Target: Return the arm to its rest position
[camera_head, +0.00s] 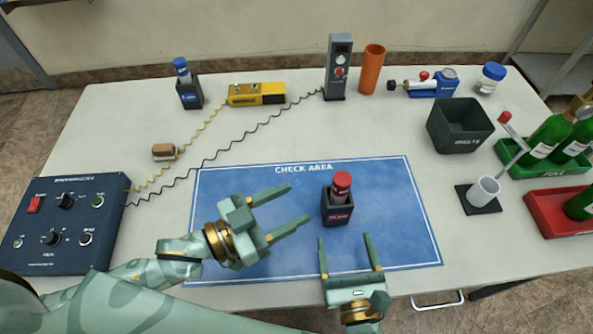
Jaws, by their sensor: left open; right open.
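My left gripper (289,215) is open and empty above the left half of the blue check area mat (230,185). Its fingers point right, towards a dark bottle with a red cap (338,206) that stands upright on the mat, apart from them. My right gripper (349,248) is open and empty at the mat's front edge, with its fingers pointing away from me, just in front of the bottle. My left arm comes in from the lower left. Most of my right arm is out of view.
A control box (62,225) stands at the left. A blue-capped bottle (188,85), yellow meter (256,94), grey device (339,68) and orange cylinder (372,70) line the back. A dark bin (460,126), white cup (484,191), green tray (540,172) and red tray (550,214) occupy the right.

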